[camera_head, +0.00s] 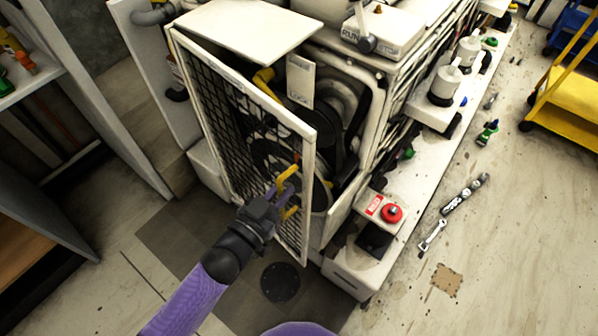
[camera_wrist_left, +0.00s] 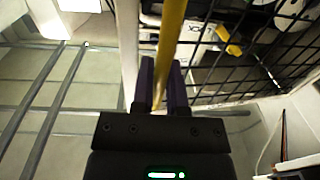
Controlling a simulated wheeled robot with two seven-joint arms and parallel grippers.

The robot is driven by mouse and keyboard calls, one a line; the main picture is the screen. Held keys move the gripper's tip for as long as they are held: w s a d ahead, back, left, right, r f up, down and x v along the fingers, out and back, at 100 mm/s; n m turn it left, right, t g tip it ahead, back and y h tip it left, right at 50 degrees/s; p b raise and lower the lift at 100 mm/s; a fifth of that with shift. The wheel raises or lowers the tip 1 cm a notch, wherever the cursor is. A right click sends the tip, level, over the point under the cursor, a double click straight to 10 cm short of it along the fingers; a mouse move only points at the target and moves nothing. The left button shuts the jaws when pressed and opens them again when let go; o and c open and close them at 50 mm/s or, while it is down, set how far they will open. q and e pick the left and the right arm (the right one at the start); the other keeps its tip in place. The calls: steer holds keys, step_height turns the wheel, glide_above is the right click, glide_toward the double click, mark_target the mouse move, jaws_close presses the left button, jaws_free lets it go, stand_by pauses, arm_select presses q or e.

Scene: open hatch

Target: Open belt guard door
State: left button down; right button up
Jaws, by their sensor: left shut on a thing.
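The belt guard door (camera_head: 308,150) is a white-framed panel with black wire mesh, standing partly open on the front of the machine. A yellow handle (camera_head: 287,174) sits near its free edge. My left gripper (camera_head: 280,192) is shut on this handle. In the left wrist view the purple fingers (camera_wrist_left: 166,88) close on either side of the yellow bar (camera_wrist_left: 170,40), with the mesh (camera_wrist_left: 280,50) to the right. Pulleys (camera_head: 335,110) show in the opening behind the door. My right gripper is not in view.
A red stop button (camera_head: 392,213) stands on the machine's ledge to the right of the door. A grey shelf (camera_head: 85,110) stands at the left. Tools (camera_head: 465,194) and a yellow cart (camera_head: 570,95) are on the right. A dark floor mat (camera_head: 190,235) lies below the door.

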arm_select(q)
steer(key=s+a+m+g+h, duration=0.2)
steer(key=s+a, duration=0.2)
steer(key=a, duration=0.4)
steer(key=s+a+m+g+h+b, duration=0.1)
steer(key=s+a+g+h, duration=0.1)
steer(key=a, duration=0.6)
steer(key=shift+s+m, duration=0.4)
steer(key=shift+s, duration=0.5)
steer(key=shift+a, duration=0.1)
steer(key=c, duration=0.7)
jaws_free()
steer(key=shift+c, duration=0.2)
steer(key=shift+o, duration=0.3)
